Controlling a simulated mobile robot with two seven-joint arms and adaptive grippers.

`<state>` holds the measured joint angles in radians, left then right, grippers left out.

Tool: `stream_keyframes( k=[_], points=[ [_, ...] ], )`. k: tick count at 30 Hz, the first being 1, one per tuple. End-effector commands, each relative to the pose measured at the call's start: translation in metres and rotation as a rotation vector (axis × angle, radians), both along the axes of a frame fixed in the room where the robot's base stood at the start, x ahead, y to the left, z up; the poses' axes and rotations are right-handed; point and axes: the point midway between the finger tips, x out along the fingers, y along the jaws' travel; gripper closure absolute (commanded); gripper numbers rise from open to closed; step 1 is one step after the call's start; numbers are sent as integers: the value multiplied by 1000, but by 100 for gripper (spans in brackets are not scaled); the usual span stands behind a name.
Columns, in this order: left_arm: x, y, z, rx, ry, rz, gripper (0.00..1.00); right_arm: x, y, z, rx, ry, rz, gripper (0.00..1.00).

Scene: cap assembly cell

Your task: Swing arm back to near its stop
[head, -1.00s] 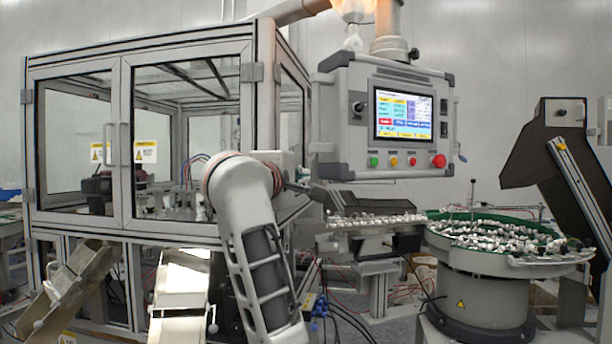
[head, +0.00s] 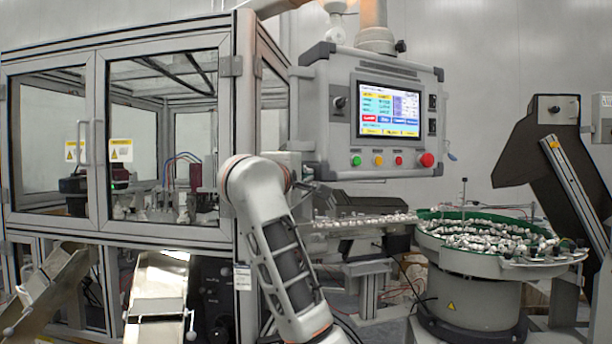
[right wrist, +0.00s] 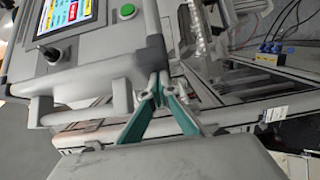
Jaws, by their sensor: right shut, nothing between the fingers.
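The grey control panel (head: 325,100), with a lit screen and a row of buttons, hangs upright from the swing arm (head: 376,14), whose upper part is cut off by the picture's top. My right gripper (head: 303,186) is at the panel's lower left corner, largely hidden behind my own forearm in the head view. In the right wrist view its two green fingers (right wrist: 160,84) meet at the tips, empty, by the panel's grey edge frame (right wrist: 121,92). I cannot tell whether they touch it. My left gripper is not in view.
The glazed machine enclosure (head: 101,130) stands left of the panel. A bowl feeder (head: 470,290) full of small parts stands right, with a feed track (head: 365,222) below the panel. A dark hopper (head: 535,140) is at far right. Metal chutes (head: 157,290) stand at lower left.

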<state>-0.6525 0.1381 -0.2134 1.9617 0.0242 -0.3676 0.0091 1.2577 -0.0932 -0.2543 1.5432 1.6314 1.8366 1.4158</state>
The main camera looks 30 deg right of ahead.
Motion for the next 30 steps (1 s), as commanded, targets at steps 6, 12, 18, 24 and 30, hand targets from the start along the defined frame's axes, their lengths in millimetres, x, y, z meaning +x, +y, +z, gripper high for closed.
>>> stream_keyframes(
  k=[6,12,18,24,30],
  points=[
    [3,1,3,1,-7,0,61,0,0,0,-1,-1,0,100],
    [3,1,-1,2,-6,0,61,7,-21,-1,-3,4,-6,100],
    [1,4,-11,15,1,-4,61,23,-82,-1,-9,10,-16,100],
    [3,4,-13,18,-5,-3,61,40,-139,-1,-7,10,-19,100],
    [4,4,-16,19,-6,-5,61,61,-195,3,-11,10,-22,100]
  ],
)
